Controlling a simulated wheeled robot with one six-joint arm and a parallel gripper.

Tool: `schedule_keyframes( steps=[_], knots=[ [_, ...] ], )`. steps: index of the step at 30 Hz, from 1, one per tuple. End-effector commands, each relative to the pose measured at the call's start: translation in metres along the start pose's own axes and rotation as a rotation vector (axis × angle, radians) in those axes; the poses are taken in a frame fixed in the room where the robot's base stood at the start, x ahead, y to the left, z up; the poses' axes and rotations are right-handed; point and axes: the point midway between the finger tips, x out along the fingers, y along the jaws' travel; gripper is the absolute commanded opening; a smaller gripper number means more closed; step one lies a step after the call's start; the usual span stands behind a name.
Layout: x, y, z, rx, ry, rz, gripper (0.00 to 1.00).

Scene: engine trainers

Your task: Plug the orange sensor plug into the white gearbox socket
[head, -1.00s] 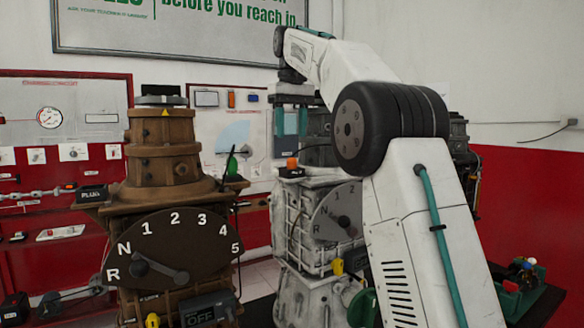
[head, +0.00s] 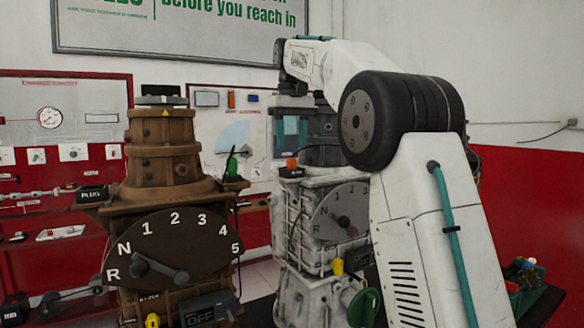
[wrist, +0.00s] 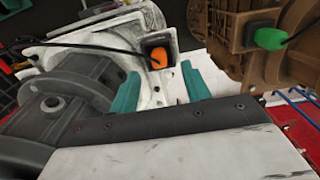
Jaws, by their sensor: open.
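The orange sensor plug (head: 292,163) sits upright at a black square block (head: 291,172) on the upper left of the white gearbox (head: 296,222). In the wrist view the orange plug (wrist: 158,58) is framed by the block, and a black cable runs left from it. I cannot tell how deep it sits. My gripper (head: 291,132) points down just above the plug in the head view. In the wrist view my gripper (wrist: 162,90) has its teal fingers wide apart, with nothing between them. The plug shows beyond the fingertips, apart from them.
A brown gearbox (head: 165,190) with a green plug (head: 232,167) stands close on the left. A dark grey housing (wrist: 70,110) lies close to the left finger in the wrist view. My arm hides the white gearbox's right side. A tool board (head: 60,120) hangs behind.

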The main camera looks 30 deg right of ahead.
Motion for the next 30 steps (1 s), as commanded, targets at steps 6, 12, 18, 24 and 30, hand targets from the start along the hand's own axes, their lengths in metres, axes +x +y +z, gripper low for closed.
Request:
schedule_keyframes(
  steps=[6,12,18,24,30],
  knots=[
    [0.033,0.002,-0.001,0.0,-0.002,-0.001,0.47],
    [0.047,0.002,-0.001,0.0,0.0,0.0,0.47],
    [0.048,0.002,-0.001,0.0,0.0,0.0,0.47],
    [0.047,0.002,-0.001,0.0,0.0,0.0,0.22],
    [0.047,0.002,-0.001,0.0,0.0,0.0,0.01]
  ],
)
